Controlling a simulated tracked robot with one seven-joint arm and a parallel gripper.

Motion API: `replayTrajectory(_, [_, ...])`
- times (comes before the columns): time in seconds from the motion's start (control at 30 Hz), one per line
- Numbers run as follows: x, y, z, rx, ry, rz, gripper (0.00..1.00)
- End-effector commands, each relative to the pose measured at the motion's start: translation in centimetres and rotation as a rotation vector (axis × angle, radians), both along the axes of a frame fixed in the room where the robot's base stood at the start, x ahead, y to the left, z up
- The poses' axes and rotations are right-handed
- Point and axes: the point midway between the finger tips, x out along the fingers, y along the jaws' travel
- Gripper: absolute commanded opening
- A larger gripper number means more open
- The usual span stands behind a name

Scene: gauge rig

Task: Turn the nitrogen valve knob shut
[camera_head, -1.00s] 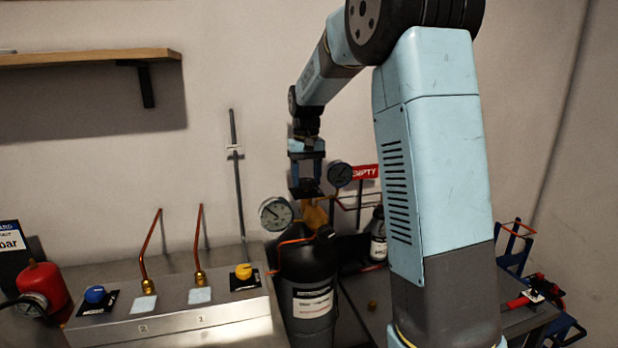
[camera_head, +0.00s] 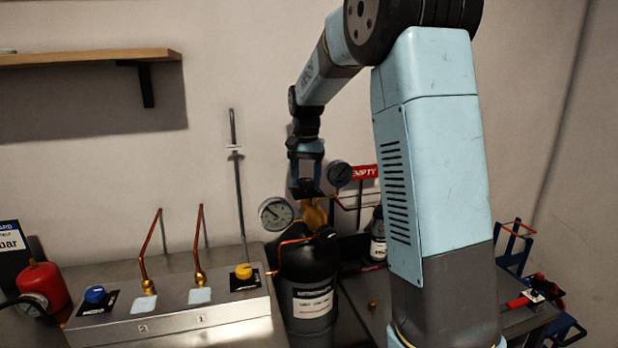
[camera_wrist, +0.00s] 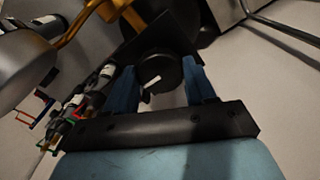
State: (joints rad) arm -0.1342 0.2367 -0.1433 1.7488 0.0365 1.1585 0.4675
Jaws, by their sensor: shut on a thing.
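The valve knob (camera_wrist: 162,72) is a black round cap with a white pointer line, seen from above in the wrist view. My gripper (camera_wrist: 160,88) has one blue finger on each side of it and is shut on it. In the head view my gripper (camera_head: 306,178) points down onto the knob, above the brass valve body (camera_head: 315,214) on top of a dark labelled cylinder (camera_head: 305,265). The fingers and a dark plate partly hide the knob there. The text on the cylinder's label is too small to read.
Round gauges (camera_head: 275,213) flank the valve closely, with copper pipes around it. A red EMPTY sign (camera_head: 363,172) stands behind. A metal panel (camera_head: 190,300) with blue and yellow knobs lies to the left. Free wall space is above.

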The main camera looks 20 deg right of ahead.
Motion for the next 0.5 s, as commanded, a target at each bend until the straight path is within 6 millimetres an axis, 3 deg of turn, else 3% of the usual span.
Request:
replayTrajectory(0.27, [0.12, 0.04, 0.12, 0.001, -0.005, 0.000, 0.24])
replayTrajectory(0.3, [0.12, 0.04, 0.11, 0.001, -0.005, 0.000, 0.56])
replayTrajectory(0.5, [0.06, 0.03, 0.06, 0.001, -0.003, 0.001, 0.75])
